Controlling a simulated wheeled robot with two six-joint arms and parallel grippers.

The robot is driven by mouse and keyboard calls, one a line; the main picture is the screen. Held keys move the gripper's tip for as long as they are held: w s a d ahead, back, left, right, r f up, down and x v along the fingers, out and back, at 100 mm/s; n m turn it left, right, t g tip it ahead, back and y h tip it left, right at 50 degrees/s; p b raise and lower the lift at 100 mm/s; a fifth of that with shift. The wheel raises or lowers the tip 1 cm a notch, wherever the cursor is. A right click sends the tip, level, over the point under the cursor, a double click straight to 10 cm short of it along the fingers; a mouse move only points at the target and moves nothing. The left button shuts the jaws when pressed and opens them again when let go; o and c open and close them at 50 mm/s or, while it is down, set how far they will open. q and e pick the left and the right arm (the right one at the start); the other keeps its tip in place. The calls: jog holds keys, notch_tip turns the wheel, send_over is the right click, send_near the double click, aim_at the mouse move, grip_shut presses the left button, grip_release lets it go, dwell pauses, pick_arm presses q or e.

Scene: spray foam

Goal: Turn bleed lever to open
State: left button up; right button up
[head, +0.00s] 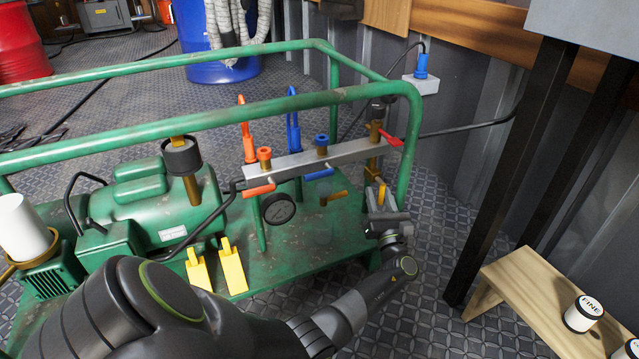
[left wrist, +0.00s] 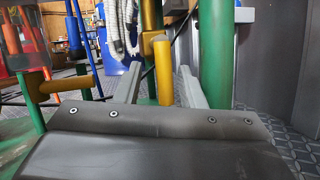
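A yellow lever (head: 381,194) hangs upright below the right end of the grey manifold bar (head: 318,156). In the left wrist view this yellow lever (left wrist: 164,72) stands between the two grey fingers. My left gripper (head: 382,208) is open around it, with gaps visible on both sides. A second yellow lever (head: 334,197) sticks out sideways to the left of my gripper; a yellow lever also shows at the left in the wrist view (left wrist: 68,86). No label shows which one is the bleed lever. My right gripper is not in view.
A green frame rail (head: 404,165) rises close behind and right of my gripper. A red lever (head: 390,138), orange lever (head: 258,190), blue lever (head: 318,174) and round gauge (head: 278,208) are nearby. A wooden bench (head: 530,290) stands at the right.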

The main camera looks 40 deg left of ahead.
pick_arm(q)
jog(key=s+a+r+m+g+h+p, duration=0.1)
jog(key=s+r+m+g+h+p, duration=0.3)
jog(key=m+p, duration=1.75)
jog(key=s+d+r+n+t+h+p, duration=0.25)
jog(key=s+d+n+p, duration=0.25)
jog(key=s+d+p, duration=0.65)
jog(key=s+a+f+n+g+h+p, duration=0.1)
jog(key=s+f+n+g+h+p, duration=0.1)
jog(key=s+n+p, duration=0.4)
jog(key=s+a+f+n+g+h+p, duration=0.2)
jog(key=s+n+g+p, duration=0.3)
jog(key=s+n, duration=0.3)
jog(key=shift+s+a+f+n+p, duration=0.2)
jog(key=shift+s+n+p, duration=0.2)
jog(key=shift+s, duration=0.7)
jog(key=shift+g, duration=0.25)
